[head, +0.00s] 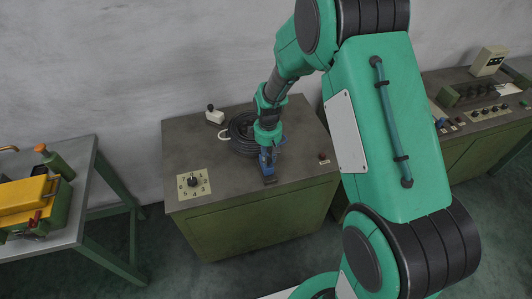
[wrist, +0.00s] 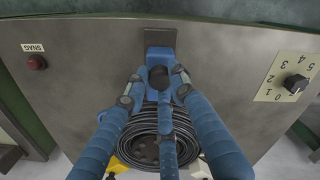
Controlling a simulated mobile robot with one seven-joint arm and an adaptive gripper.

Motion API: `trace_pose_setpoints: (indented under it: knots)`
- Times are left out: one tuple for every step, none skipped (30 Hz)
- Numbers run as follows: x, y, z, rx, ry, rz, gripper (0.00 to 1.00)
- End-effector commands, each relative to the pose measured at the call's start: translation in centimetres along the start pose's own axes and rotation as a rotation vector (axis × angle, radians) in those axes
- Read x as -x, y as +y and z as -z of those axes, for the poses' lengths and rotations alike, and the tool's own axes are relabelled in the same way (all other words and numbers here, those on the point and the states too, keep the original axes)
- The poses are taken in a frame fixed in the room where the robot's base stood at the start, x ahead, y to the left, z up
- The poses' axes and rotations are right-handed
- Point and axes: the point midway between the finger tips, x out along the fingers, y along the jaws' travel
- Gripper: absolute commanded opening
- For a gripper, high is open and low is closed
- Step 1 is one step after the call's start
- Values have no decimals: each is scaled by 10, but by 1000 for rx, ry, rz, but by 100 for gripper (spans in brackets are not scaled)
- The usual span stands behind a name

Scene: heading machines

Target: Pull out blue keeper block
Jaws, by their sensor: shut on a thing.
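The blue keeper block (wrist: 158,56) is at the middle of the cabinet top in the wrist view, beside a dark plate (wrist: 160,37). It has a dark round part facing the camera. My gripper (wrist: 154,84) has its blue fingers on either side of the block and is shut on it. In the head view my gripper (head: 267,164) points down at the front of the cabinet top, right by the dark plate (head: 270,180). There the block is hard to tell from the blue fingers. I cannot tell whether the block is seated or clear.
A coil of black cable (head: 240,139) lies behind my gripper. A numbered dial (head: 194,183) is left, a red button (head: 322,157) right. The front right of the cabinet top is mostly clear.

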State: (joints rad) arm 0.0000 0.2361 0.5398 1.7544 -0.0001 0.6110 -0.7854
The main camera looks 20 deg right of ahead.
Motion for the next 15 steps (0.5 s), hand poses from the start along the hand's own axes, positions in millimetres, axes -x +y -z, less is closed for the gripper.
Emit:
trace_pose_setpoints:
  knots:
    - [2, -6, -6, 0, -1, 1, 0]
    - [1, -9, -9, 0, -1, 1, 0]
    - [1, -12, -12, 0, -1, 1, 0]
    - [1, -14, -14, 0, -1, 1, 0]
    - [1, -16, -16, 0, -1, 1, 0]
    - [1, -17, -17, 0, -1, 1, 0]
    - [1, -18, -18, 0, -1, 1, 0]
    - [0, -19, -19, 0, -1, 1, 0]
    - [0, -19, -19, 0, -2, 2, 0]
    - [0, -19, -19, 0, -2, 2, 0]
    - [0, -19, -19, 0, -2, 3, 0]
    - [0, -20, -20, 0, -3, 3, 0]
    - [-1, -20, -20, 0, -3, 3, 0]
    - [-1, -20, -20, 0, -4, 4, 0]
    - [-1, -20, -20, 0, -4, 4, 0]
